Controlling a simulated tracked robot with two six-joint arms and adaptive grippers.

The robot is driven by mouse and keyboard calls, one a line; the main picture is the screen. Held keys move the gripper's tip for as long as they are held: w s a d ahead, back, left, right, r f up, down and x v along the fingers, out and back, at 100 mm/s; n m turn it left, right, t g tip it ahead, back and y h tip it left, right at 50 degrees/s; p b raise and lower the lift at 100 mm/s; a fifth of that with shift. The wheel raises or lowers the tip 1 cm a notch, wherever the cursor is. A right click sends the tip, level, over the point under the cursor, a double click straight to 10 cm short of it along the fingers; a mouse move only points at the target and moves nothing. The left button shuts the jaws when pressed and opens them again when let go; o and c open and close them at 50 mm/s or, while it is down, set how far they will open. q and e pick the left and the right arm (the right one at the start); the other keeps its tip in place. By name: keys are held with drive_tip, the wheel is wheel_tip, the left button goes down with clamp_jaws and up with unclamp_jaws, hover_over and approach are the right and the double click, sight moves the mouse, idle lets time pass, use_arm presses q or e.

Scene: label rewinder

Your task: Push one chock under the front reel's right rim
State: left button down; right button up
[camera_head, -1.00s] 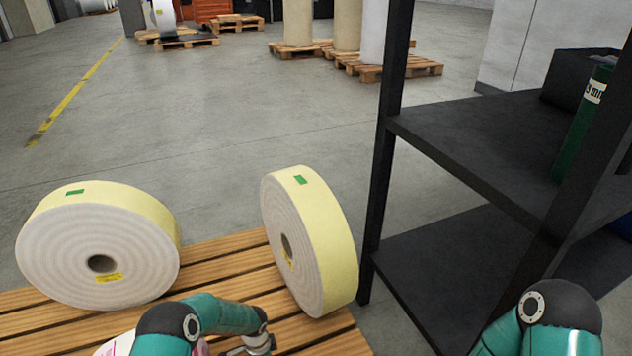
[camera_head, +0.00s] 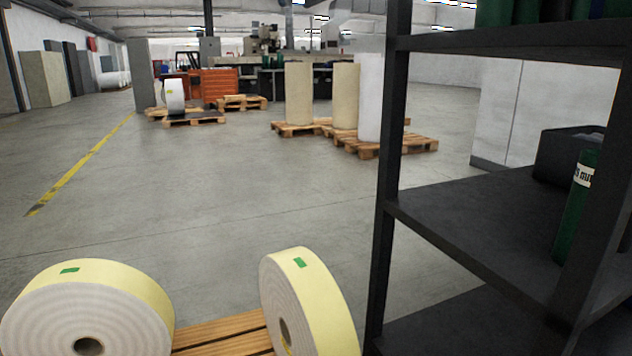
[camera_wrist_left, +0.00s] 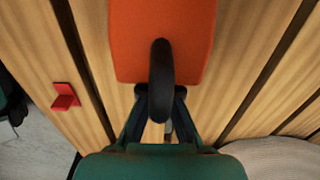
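An orange chock (camera_wrist_left: 160,35) with a black loop handle (camera_wrist_left: 161,80) lies on the wooden pallet slats in the left wrist view. My left gripper (camera_wrist_left: 160,92) has its fingertips close against both sides of the handle and appears shut on it. A pale reel's side (camera_wrist_left: 275,158) shows at the lower right there, apart from the chock. In the head view two yellow-edged reels stand upright on the pallet, one at left (camera_head: 85,315) and one at centre (camera_head: 310,305). Their lower rims are cut off. Neither gripper shows in the head view; my right gripper is out of sight.
A small red bracket (camera_wrist_left: 65,97) sits on a pallet slat (camera_wrist_left: 40,60). A black shelf rack (camera_head: 470,225) with a green cylinder (camera_head: 575,205) stands at right. Loaded pallets (camera_head: 390,145) are far off; the floor (camera_head: 200,200) between is clear.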

use_arm(q)
drive_tip(key=shift+s+a+f+p, duration=0.1)
drive_tip(key=shift+s+a, duration=0.5)
drive_tip(key=shift+a, duration=0.7)
drive_tip(key=shift+s+a+f+p, duration=0.1)
drive_tip(key=shift+s+a, duration=0.45)
drive_tip(key=shift+a, duration=0.7)
drive_tip(key=shift+s+a+p, duration=0.1)
drive_tip(key=shift+s+a, duration=0.5)
drive_tip(key=shift+a, duration=0.7)
drive_tip(key=shift+d, duration=0.1)
drive_tip(key=shift+w+d+r, duration=0.3)
drive_tip(key=shift+d+r, duration=0.05)
drive_tip(key=shift+d, duration=0.25)
drive_tip(key=shift+w+d+r, duration=0.35)
drive_tip(key=shift+d+r, duration=0.05)
drive_tip(key=shift+d, duration=0.25)
drive_tip(key=shift+w+d+r, duration=0.3)
drive_tip(key=shift+d+r, duration=0.05)
drive_tip(key=shift+d, duration=0.25)
drive_tip(key=shift+r+p, duration=2.45)
drive_tip(key=shift+r, duration=1.6)
